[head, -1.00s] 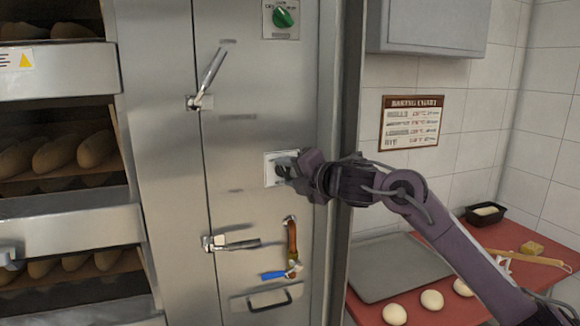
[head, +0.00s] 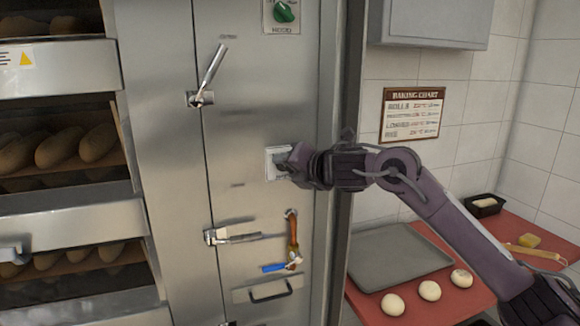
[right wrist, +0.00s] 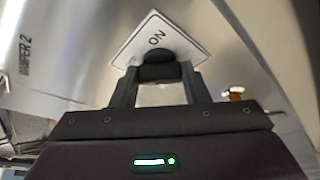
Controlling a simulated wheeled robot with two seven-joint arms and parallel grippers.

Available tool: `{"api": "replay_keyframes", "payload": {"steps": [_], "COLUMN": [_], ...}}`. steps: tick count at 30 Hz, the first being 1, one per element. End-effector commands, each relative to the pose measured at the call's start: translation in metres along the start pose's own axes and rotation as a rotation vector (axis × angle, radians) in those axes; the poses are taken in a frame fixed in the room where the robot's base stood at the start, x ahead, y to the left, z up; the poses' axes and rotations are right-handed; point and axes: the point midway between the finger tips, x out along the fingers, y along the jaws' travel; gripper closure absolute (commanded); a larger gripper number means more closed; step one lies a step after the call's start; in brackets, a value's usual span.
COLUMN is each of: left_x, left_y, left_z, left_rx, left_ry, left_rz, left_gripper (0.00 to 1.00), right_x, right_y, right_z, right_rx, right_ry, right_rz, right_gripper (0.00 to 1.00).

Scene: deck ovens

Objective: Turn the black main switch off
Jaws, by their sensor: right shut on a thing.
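The black main switch (right wrist: 158,70) is a dark knob on a white plate (right wrist: 190,42) marked "ON". In the right wrist view the knob sits between the two fingers of my right gripper (right wrist: 160,80), which is shut on it. The plate looks tilted relative to the fingers. In the head view the plate (head: 270,163) is on the steel oven front, and my right gripper (head: 290,165) reaches it from the right, hiding most of the knob. My left gripper is not in view.
A green knob (head: 284,11) is above the switch. Lever handles (head: 212,72) and (head: 238,237) are on the same panel, with a brush (head: 293,240) hanging below. A red counter (head: 452,288) with dough balls and a tray (head: 398,268) is at right.

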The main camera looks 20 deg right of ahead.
Motion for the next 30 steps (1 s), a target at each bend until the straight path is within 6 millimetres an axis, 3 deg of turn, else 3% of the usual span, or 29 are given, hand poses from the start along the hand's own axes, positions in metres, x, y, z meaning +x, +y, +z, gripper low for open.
{"api": "replay_keyframes", "payload": {"steps": [5, 6, 11, 21, 30], "left_x": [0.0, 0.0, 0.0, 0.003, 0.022], "left_y": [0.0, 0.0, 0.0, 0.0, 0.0], "left_z": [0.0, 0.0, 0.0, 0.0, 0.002], "left_rx": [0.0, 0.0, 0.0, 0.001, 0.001], "left_ry": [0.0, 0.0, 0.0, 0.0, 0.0], "left_rz": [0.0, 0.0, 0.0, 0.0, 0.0], "left_gripper": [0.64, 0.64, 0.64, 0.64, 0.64], "right_x": [0.0, 0.0, 0.0, -0.004, -0.051], "right_y": [-0.001, -0.001, -0.001, -0.001, -0.003], "right_z": [-0.001, -0.001, -0.001, -0.001, -0.002], "right_rx": [-0.003, -0.003, -0.002, -0.001, -0.004], "right_ry": [0.002, 0.003, 0.002, 0.001, 0.0], "right_rz": [-0.003, -0.003, -0.002, 0.001, 0.0], "right_gripper": [0.81, 0.57, 0.36, 0.36, 0.36]}}
